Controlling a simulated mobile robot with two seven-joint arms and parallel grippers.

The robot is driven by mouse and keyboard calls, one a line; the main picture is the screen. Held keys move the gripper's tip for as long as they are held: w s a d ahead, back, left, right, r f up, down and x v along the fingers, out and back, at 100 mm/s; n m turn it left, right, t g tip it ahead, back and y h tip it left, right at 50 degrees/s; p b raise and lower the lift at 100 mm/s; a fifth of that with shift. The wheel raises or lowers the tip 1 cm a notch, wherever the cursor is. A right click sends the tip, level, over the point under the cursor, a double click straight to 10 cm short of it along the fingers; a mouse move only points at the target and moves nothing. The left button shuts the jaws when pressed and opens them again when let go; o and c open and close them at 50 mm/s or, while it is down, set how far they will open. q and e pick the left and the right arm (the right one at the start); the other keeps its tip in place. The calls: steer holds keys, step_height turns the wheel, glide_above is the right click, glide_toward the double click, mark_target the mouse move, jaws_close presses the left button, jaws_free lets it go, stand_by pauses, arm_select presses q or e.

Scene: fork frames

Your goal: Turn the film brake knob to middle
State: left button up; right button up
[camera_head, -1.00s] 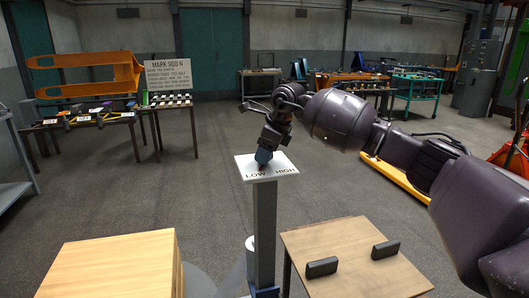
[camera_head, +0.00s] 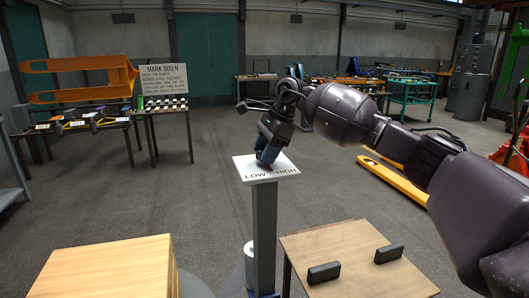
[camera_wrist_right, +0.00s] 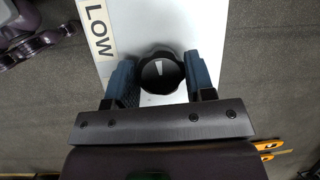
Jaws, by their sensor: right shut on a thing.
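The film brake knob (camera_wrist_right: 160,72) is black and round, with a white pointer mark on its top. It sits on a white plate (camera_head: 285,164) on top of a grey post, marked LOW at left and HIGH at right in the head view. The LOW label (camera_wrist_right: 98,27) also shows in the right wrist view, where HIGH is out of sight. My right gripper (camera_head: 267,157) reaches down onto the plate. Its blue fingers are shut on the knob, one on each side, and hide it in the head view. My left gripper is not in view.
A wooden box (camera_head: 110,268) stands at the front left. A small table (camera_head: 350,262) with two dark blocks stands right of the post (camera_head: 264,225). Behind are a sign (camera_head: 164,80), an orange pallet truck frame (camera_head: 80,75) and open floor.

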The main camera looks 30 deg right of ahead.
steer(key=shift+r, duration=0.1)
stand_by(0.3)
steer(key=o, duration=0.9)
steer(key=p+v, duration=0.1)
steer(key=v, duration=0.9)
steer(key=shift+d+r, duration=0.15)
steer(key=shift+r, duration=0.2)
steer(key=shift+s+f, duration=0.1)
steer(key=shift+s, duration=0.05)
